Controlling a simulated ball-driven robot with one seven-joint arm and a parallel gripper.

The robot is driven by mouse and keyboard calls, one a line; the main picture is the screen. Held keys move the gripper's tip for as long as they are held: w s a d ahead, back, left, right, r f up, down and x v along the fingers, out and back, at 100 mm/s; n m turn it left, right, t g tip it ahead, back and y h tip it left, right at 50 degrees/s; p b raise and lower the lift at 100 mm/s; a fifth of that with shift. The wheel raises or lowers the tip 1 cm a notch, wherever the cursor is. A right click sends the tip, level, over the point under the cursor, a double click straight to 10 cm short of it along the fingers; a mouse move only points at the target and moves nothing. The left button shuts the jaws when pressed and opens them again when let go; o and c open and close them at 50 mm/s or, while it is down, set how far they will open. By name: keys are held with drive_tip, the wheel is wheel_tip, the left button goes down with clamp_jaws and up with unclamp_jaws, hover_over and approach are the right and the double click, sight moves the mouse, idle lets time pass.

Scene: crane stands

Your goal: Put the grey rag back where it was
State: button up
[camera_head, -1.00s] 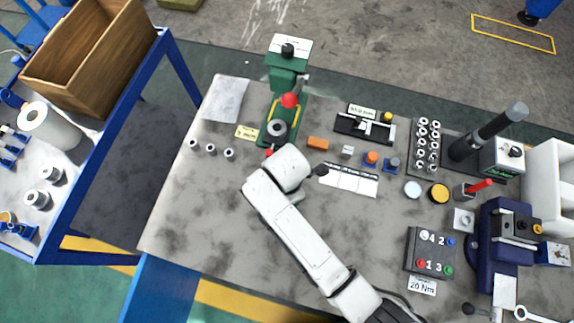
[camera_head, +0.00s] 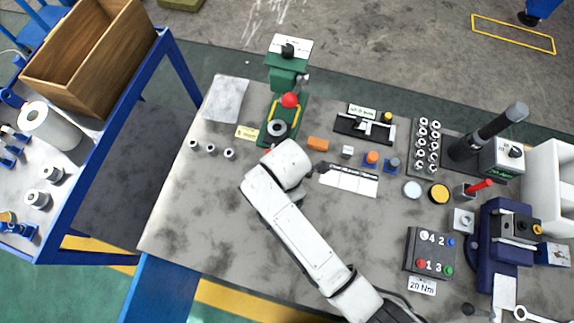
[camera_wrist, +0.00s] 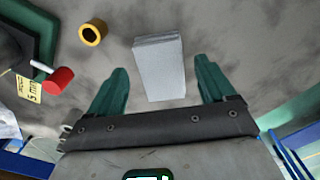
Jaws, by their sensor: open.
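A light grey, flat-sided folded pad (camera_wrist: 158,72), which looks like the grey rag, shows in the wrist view. It lies over the worktable between the two green fingers of my gripper (camera_wrist: 160,66). The fingers are spread, with a gap on each side of the pad. In the head view my arm covers the pad and the fingers. A crinkled pale grey sheet (camera_head: 225,98) lies flat at the table's back left; I cannot tell whether it is cloth.
A green press with a red knob (camera_head: 290,100) stands behind my arm. An orange piece (camera_head: 318,144) and a white label strip (camera_head: 349,180) lie to the right. Several small metal parts (camera_head: 211,149) stand left. The table's front left (camera_head: 195,215) is clear.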

wheel_tip(320, 180, up, 10)
drive_tip(key=s+d+f+m, duration=0.1)
drive_tip(key=s+d+m, duration=0.1)
drive_tip(key=d+m, duration=0.55)
drive_tip(key=s+d+f+m, duration=0.15)
drive_tip(key=d+m, duration=0.25)
drive_tip(key=d, duration=0.6)
drive_tip(key=s+d+r+m+t, duration=0.1)
drive_tip(key=s+d+m, duration=0.7)
drive_tip(key=s+m, duration=0.3)
drive_tip(key=shift+r+m, duration=0.2)
drive_tip(key=shift+m, duration=0.45)
